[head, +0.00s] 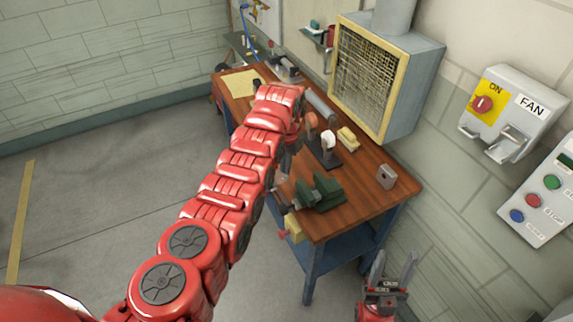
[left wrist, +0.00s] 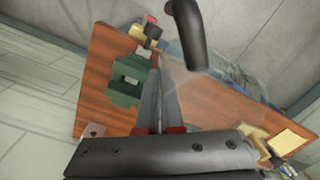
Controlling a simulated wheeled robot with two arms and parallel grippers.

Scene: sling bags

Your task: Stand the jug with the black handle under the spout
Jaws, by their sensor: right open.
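A thick black curved piece, likely a jug's black handle (left wrist: 190,35), shows close up at the top middle of the left wrist view. A faint see-through shape, perhaps the jug's clear body, is beside it. The long grey fingers of my left gripper (left wrist: 156,75) lie close together to the left of and below the black piece; I cannot tell whether they hold anything. In the head view my red left arm hides that gripper over the bench. My right gripper (head: 396,268) is open and empty at the bench's near right end. I cannot make out a spout.
The wooden bench (head: 358,205) carries a green vise (head: 320,193), a yellow block (head: 348,138), a grey block (head: 386,177) and small upright items. A caged fan box (head: 365,78) stands behind it. A FAN switch (head: 505,108) and button panel are on the right wall.

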